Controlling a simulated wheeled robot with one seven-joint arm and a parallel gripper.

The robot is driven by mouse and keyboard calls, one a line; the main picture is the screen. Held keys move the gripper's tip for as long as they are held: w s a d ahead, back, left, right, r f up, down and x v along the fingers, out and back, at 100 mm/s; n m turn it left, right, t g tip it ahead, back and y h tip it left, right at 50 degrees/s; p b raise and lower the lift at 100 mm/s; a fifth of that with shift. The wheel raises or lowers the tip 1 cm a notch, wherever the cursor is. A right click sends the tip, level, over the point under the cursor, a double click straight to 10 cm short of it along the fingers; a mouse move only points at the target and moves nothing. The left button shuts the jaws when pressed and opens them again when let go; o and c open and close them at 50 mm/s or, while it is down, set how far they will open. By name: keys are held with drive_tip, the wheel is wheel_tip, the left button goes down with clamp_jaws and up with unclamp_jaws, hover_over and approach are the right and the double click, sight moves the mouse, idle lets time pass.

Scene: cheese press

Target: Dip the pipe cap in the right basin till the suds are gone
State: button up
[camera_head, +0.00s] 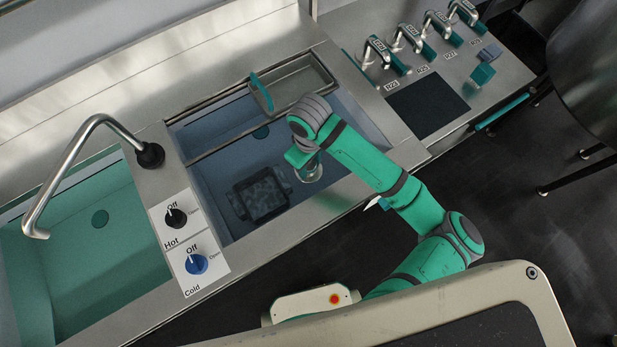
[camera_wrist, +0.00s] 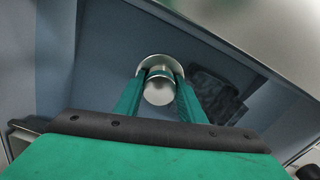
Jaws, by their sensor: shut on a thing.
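My gripper (camera_wrist: 160,91) is shut on a round metal pipe cap (camera_wrist: 158,66), which sits between the green fingertips in the wrist view. In the head view the silver pipe cap (camera_head: 309,174) shows below my gripper, over or inside the blue right basin (camera_head: 215,178). I cannot tell how deep it is. No suds are plain to see on its visible part. A dark, square, patterned object (camera_head: 262,198) lies in the basin, to the left of the cap in the head view. The left basin (camera_head: 115,255) is green and empty of objects.
A metal tray (camera_head: 300,84) with a green handle spans the back of the right basin. A tap (camera_head: 85,130) and Hot and Cold knobs (camera_head: 196,263) stand between the basins. Several labelled metal levers (camera_head: 407,38) line the counter at the right.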

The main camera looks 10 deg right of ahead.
wheel_tip(320, 180, up, 18)
idle(1.4)
idle(0.4)
